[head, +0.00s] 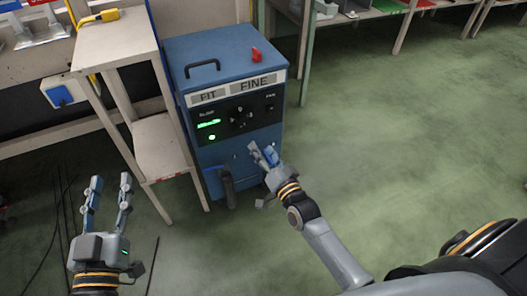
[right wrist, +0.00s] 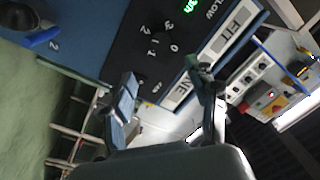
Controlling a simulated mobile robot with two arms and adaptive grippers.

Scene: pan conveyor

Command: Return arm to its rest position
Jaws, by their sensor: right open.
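My right gripper (head: 263,153) is in front of the blue machine (head: 218,50), below its black control panel (head: 228,120) in the head view. In the right wrist view its two fingers (right wrist: 165,82) are apart with nothing between them, and the panel with a numbered dial (right wrist: 152,45) shows beyond. I cannot tell how wide the gap to the machine is. My left gripper (head: 109,187) is open and empty at the lower left, its fingers pointing up in the picture, in front of the wooden stand.
A tall wooden stand (head: 116,40) with a lower shelf (head: 160,146) is left of the machine. A red piece (head: 256,55) and a black handle (head: 203,67) are on the machine's top. Cables (head: 60,215) lie on the left floor. The green floor (head: 400,130) at right is clear.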

